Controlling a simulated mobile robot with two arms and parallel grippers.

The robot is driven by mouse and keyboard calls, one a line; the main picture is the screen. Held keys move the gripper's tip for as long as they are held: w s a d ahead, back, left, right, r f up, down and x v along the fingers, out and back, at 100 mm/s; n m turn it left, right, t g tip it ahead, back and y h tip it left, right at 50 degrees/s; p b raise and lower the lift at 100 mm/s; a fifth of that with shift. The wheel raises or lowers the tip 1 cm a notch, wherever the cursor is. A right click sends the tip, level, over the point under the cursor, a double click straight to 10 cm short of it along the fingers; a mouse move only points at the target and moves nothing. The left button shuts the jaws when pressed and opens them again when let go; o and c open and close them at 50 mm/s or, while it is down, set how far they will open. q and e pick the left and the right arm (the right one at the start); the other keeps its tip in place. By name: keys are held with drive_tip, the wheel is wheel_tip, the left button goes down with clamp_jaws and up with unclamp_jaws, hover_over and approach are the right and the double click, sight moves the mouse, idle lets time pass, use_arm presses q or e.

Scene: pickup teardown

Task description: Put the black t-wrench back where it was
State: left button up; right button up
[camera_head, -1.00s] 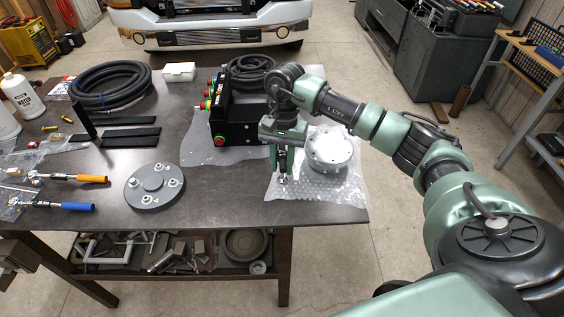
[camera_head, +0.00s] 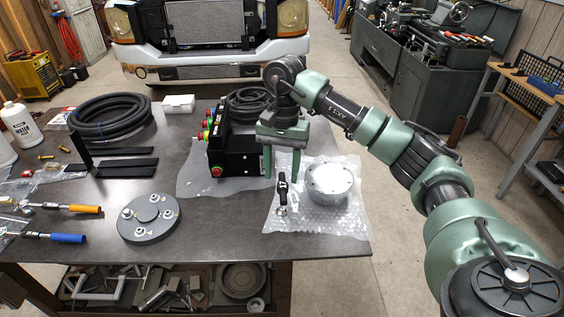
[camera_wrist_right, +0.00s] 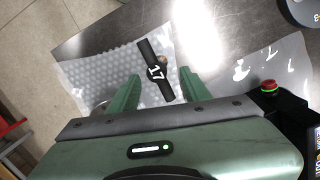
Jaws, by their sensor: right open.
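In the right wrist view the wrench (camera_wrist_right: 156,70) shows as a black bar marked 17, between and beyond the fingertips. My right gripper (camera_head: 281,166) is open and empty above it, fingers pointing down, and does not touch it in view. The wrench's lower end is a small metal tip on the wrap. My left gripper is not in view.
A black control box (camera_head: 236,152) with red and green buttons stands left of the gripper. A grey flange (camera_head: 148,217) with bolts, orange and blue handled tools, and a coiled black hose (camera_head: 108,115) lie further left.

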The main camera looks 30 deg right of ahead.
drive_tip(key=shift+w+d+r, duration=0.1)
drive_tip(key=shift+r, duration=1.05)
drive_tip(key=shift+w+d+r, duration=0.1)
drive_tip(key=shift+r, duration=1.05)
